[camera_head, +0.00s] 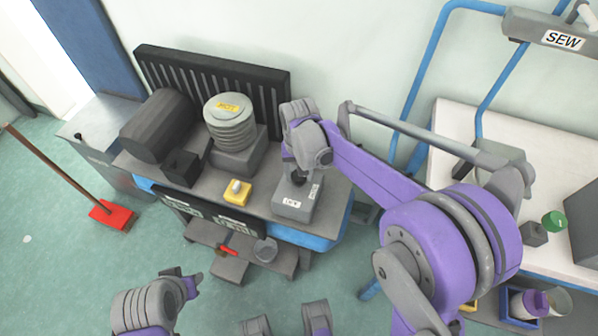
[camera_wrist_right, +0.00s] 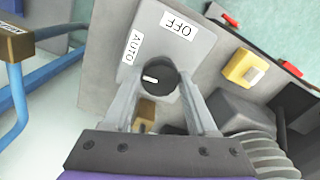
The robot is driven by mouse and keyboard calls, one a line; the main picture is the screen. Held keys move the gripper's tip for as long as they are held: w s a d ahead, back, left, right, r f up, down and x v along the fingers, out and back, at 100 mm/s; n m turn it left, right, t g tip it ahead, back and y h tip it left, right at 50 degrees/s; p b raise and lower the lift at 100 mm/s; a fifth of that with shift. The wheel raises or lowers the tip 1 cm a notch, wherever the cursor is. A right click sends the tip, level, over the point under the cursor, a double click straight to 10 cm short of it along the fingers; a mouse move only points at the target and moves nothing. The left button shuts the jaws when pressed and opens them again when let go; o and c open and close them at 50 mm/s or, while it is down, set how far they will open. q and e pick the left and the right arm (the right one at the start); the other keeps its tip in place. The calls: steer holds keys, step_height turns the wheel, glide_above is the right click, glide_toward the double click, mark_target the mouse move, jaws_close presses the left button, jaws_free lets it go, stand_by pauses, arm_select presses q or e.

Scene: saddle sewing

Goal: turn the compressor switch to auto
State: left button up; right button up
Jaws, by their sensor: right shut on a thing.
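The compressor switch is a grey box (camera_head: 292,207) on the machine's right end. It also shows in the right wrist view (camera_wrist_right: 195,48), with an AUTO label (camera_wrist_right: 132,48) and an OFF label (camera_wrist_right: 178,25). Its round black knob (camera_wrist_right: 160,72) has a white mark pointing left in that view, below the AUTO label. My right gripper (camera_wrist_right: 158,84) is shut on the knob, one finger on each side. In the head view the right gripper (camera_head: 298,172) reaches down over the box and partly hides the knob. My left gripper (camera_head: 188,282) is low at the left, away from the switch; its jaws are unclear.
A yellow button box (camera_head: 237,193) sits left of the switch. A white table (camera_head: 455,120) is at the right. A red broom (camera_head: 112,215) stands on the floor at the left.

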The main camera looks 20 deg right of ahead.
steer(key=shift+m, duration=0.6)
steer(key=o, duration=1.4)
steer(key=shift+c, duration=0.2)
step_height(320, 180, up, 11)
steer(key=p, duration=0.2)
steer(key=s+d+r+n+t+p, duration=0.2)
steer(key=s+p, duration=0.3)
steer(key=s, duration=0.5)
steer(key=s+d+r+n+t+p, duration=0.2)
steer(key=s+d+r+t+p, duration=0.1)
steer(key=s, duration=0.7)
steer(key=shift+p, duration=0.85)
